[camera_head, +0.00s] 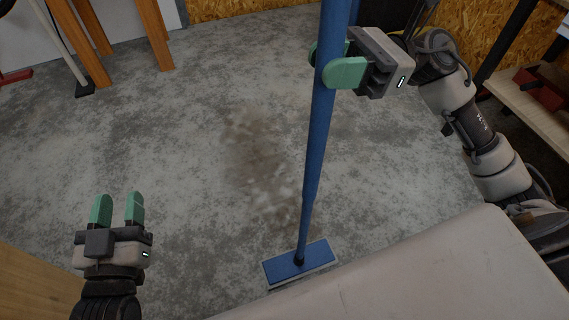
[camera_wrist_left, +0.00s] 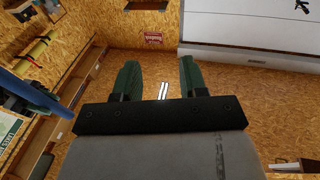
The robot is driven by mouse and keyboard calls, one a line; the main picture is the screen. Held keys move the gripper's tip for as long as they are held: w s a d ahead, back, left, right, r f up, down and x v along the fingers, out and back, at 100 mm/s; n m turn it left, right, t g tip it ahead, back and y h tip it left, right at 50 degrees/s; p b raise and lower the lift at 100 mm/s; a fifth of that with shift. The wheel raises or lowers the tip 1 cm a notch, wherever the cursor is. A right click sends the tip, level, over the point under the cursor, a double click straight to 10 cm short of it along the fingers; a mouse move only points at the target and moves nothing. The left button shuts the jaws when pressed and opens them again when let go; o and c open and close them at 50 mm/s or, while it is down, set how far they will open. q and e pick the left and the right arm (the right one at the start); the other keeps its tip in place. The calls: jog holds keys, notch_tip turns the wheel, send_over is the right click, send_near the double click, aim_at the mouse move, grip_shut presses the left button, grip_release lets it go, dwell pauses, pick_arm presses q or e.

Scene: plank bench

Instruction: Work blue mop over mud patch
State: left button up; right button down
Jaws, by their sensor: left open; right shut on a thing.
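The blue mop stands nearly upright in the head view, with its long blue handle (camera_head: 312,165) leaning slightly and its flat rectangular head (camera_head: 299,263) on the floor close to my body. My right gripper (camera_head: 335,68) is shut around the upper handle. The mud patch (camera_head: 258,160) is a faint brown smear on the grey floor, left of the handle and farther out than the mop head. My left gripper (camera_head: 118,208) is open and empty at the lower left, apart from the mop. Its open fingers also show in the left wrist view (camera_wrist_left: 158,80).
Orange wooden legs (camera_head: 85,45) stand at the back left, beside a pale pole with a dark foot (camera_head: 85,89). A wooden shelf (camera_head: 525,100) with a red item is at the right. A wooden surface (camera_head: 35,290) lies at the lower left. The central concrete floor is open.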

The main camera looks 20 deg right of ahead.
pick_arm(q)
jog(key=shift+s+d+r+t+h+b, duration=0.1)
jog(key=shift+s+r+t+h+b, duration=0.2)
jog(key=shift+r+t, duration=0.5)
jog(key=shift+s+d+r+t+h+b, duration=0.1)
jog(key=shift+s+r+t+h+b, duration=0.2)
jog(key=shift+r+t, duration=0.55)
jog(key=shift+s+d+r+t+h+b, duration=0.1)
jog(key=shift+s+r+t+h+b, duration=0.2)
jog(key=shift+r+t, duration=0.5)
